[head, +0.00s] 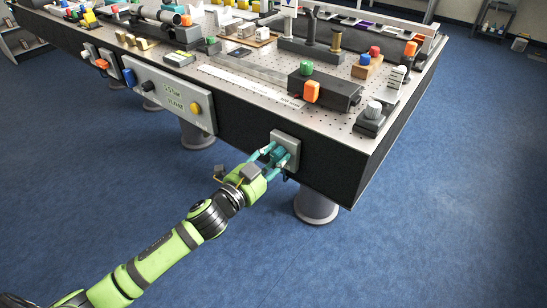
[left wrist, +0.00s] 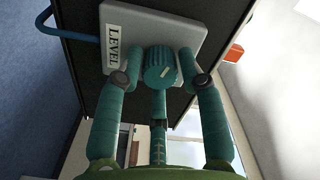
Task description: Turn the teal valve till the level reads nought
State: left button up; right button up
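The teal valve (left wrist: 160,66) is a ridged round knob on a grey plate (left wrist: 190,25), with a white label (left wrist: 115,45) reading LEVEL beside it. A small pale mark shows on its face; no level reading is legible. In the head view the valve (head: 278,155) is on the table's dark front side, near the right corner, partly hidden by my fingers. My left gripper (left wrist: 159,60) has its teal fingers spread around the valve, one on each side and a third below it. Narrow gaps show at both sides, so it looks open. My right gripper is out of view.
Farther left on the table's front side is a grey panel (head: 170,92) with a yellow button. The perforated tabletop (head: 262,88) carries many fixtures, including a black block with an orange knob (head: 311,91). A table leg (head: 316,204) stands below the valve. The blue floor (head: 440,230) at right is clear.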

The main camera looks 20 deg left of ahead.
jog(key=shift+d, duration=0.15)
pick_arm(q)
jog(key=shift+s, duration=0.15)
jog(key=v, duration=1.1)
jog(key=shift+s+a, duration=0.15)
jog(key=shift+s, duration=0.2)
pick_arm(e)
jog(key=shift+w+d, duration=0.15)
